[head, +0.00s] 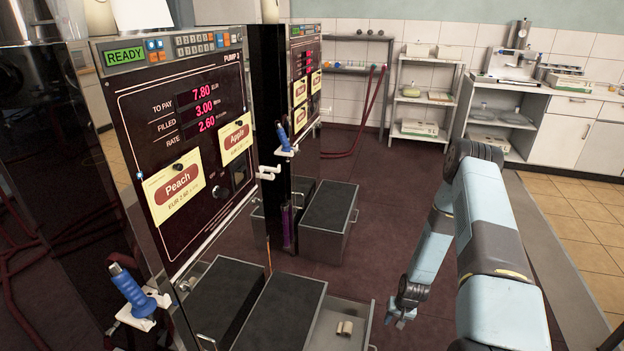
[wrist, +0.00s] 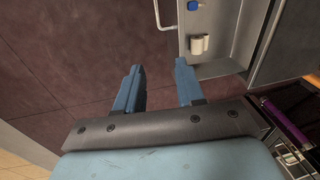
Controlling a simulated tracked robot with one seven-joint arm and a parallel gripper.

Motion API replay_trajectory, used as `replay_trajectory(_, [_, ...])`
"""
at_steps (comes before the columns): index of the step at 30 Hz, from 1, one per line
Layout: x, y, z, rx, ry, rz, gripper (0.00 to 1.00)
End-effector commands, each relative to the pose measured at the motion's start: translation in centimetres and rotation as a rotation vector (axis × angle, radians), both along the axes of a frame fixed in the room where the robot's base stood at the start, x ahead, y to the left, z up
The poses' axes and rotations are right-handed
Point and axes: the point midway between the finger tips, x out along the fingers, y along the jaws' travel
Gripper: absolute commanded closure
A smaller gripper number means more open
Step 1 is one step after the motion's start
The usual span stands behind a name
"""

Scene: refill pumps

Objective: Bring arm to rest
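My arm (head: 488,225) is blue-grey and reaches forward on the right side of the head view, folding down at the elbow. My gripper (head: 400,318) hangs low over the dark red floor, right of an open drawer (head: 366,318). In the wrist view my gripper (wrist: 158,68) shows two blue fingers apart, with nothing between them. The open drawer shows ahead of the fingers, with a cream object (wrist: 199,44) and a blue item (wrist: 193,6) in it.
The pump panel (head: 190,120) reading READY stands at left, with a blue nozzle (head: 128,288) in a white holder. A second pump (head: 306,80) stands behind it. A grey cabinet (head: 328,215) stands below. Shelves (head: 425,95) and a counter (head: 580,130) line the back. Open floor lies between.

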Motion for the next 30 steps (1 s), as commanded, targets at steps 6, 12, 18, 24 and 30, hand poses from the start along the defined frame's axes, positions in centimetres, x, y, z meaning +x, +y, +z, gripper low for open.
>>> replay_trajectory(6, [3.7, -1.0, 7.7, -0.040, -0.030, 0.035, 0.62])
replay_trajectory(12, [6.0, -1.4, 14.6, -0.073, -0.055, 0.062, 0.62])
replay_trajectory(18, [7.3, -1.5, 21.6, -0.105, -0.078, 0.084, 0.62])
replay_trajectory(24, [7.9, -1.3, 28.5, -0.135, -0.103, 0.103, 0.62])
replay_trajectory(30, [7.6, -0.7, 35.3, -0.160, -0.130, 0.119, 0.62])
